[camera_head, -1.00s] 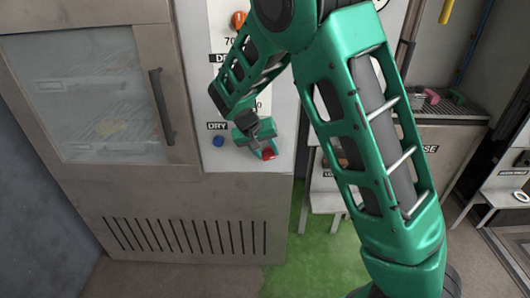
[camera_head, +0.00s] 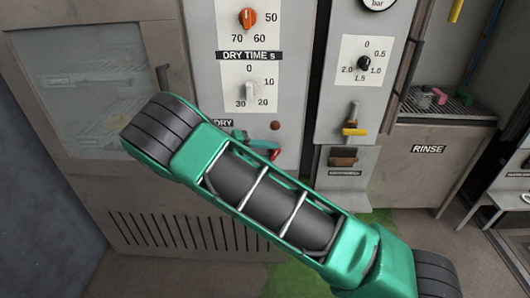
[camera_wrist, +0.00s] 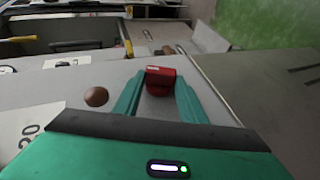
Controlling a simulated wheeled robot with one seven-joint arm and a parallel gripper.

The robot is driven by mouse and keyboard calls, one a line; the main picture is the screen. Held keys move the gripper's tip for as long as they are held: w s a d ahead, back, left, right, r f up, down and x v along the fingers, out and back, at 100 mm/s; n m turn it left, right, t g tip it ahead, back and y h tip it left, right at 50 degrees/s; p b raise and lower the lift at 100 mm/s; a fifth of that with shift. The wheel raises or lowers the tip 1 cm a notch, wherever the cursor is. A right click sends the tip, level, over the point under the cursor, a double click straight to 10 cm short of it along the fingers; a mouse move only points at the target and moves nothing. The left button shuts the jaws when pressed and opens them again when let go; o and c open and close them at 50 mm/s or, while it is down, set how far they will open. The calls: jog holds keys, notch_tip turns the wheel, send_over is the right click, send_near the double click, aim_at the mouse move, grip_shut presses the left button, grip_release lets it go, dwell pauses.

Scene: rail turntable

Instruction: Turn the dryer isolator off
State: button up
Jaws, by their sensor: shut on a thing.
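The dryer isolator is a red handle (camera_head: 275,154) low on the white dryer panel, partly hidden behind my arm in the head view. In the wrist view the red handle (camera_wrist: 160,76) lies between my two teal fingers, with its block end showing beyond the tips. My gripper (camera_wrist: 159,91) is shut on it; in the head view only a bit of my gripper (camera_head: 258,146) shows above the arm link. The handle's exact angle and its markings are hidden.
A dull red round lamp (camera_head: 275,125) sits just above the handle. Higher up are the dry time dial (camera_head: 249,92) and an orange knob (camera_head: 248,18). To the right, a yellow-handled lever (camera_head: 354,130) and a brown block (camera_head: 342,157) stick out. The RINSE station (camera_head: 428,150) stands further right.

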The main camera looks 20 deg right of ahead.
jog(key=shift+w+a+f+n+h, duration=0.15)
jog(key=shift+f+n+h, duration=0.1)
jog(key=shift+h, duration=0.4)
jog(key=shift+s+a+f+n+h, duration=0.1)
jog(key=shift+f+n+h, duration=0.2)
jog(key=shift+h, duration=0.3)
jog(key=shift+w+a+f+n+h, duration=0.15)
jog(key=shift+f+n+h, duration=0.1)
jog(key=shift+h, duration=0.4)
jog(key=shift+s+h, duration=0.1)
jog(key=shift+h, duration=0.2)
jog(key=shift+d, duration=0.1)
jog(key=o, duration=1)
jog(key=shift+o, duration=0.3)
jog(key=shift+r, duration=0.1)
jog(key=a, duration=1.1)
jog(key=shift+s, duration=0.35)
jog(key=shift+d, duration=0.1)
